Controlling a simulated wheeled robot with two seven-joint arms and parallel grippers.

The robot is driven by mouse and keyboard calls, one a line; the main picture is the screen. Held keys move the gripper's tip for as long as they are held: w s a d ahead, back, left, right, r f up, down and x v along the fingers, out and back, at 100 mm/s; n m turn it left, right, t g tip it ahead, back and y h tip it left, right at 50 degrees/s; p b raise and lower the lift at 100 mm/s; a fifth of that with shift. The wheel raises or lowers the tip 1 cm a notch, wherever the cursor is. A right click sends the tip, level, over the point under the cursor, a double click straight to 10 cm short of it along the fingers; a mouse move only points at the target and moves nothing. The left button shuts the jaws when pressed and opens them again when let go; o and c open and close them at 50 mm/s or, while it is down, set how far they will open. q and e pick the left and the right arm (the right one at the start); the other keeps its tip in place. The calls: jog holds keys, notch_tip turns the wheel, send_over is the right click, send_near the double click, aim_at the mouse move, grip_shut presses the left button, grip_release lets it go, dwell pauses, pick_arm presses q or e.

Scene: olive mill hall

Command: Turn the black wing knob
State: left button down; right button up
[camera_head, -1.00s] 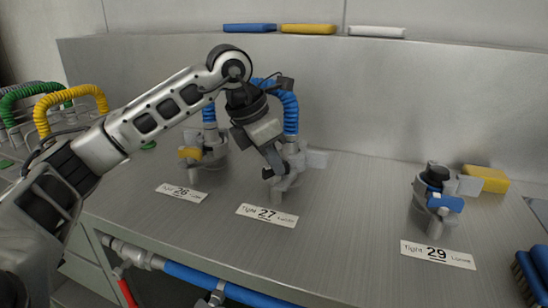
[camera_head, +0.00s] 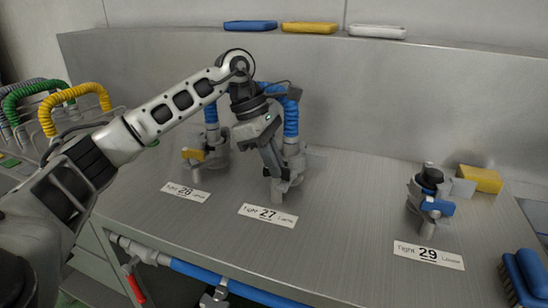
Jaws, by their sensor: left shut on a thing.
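My left gripper (camera_head: 274,167) reaches down to the fitting (camera_head: 293,165) behind the label 27 (camera_head: 268,215). Its fingers are shut on a part at the front of that fitting. The fingers and wrist cover that part, so its colour and wing shape are hidden; it is where the black wing knob would sit. A fitting with a yellow wing knob (camera_head: 193,155) stands to the left behind label 26. A fitting with a blue wing knob (camera_head: 437,206) and a black top stands to the right behind label 29. My right gripper is not in view.
Blue hoses (camera_head: 291,112) rise behind the middle fittings. A yellow block (camera_head: 480,179) lies beside the right fitting, and a blue brush (camera_head: 525,277) is at the right edge. Coloured pads lie on the back ledge (camera_head: 350,42). The metal bench between labels 27 and 29 is clear.

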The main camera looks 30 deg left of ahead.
pick_arm(q)
jog(key=shift+a, duration=0.1)
dwell(0.3)
jog(key=c, duration=1.5)
grip_release()
jog(key=p+v, duration=0.2)
jog(key=v, duration=1.4)
jog(key=shift+w, duration=0.1)
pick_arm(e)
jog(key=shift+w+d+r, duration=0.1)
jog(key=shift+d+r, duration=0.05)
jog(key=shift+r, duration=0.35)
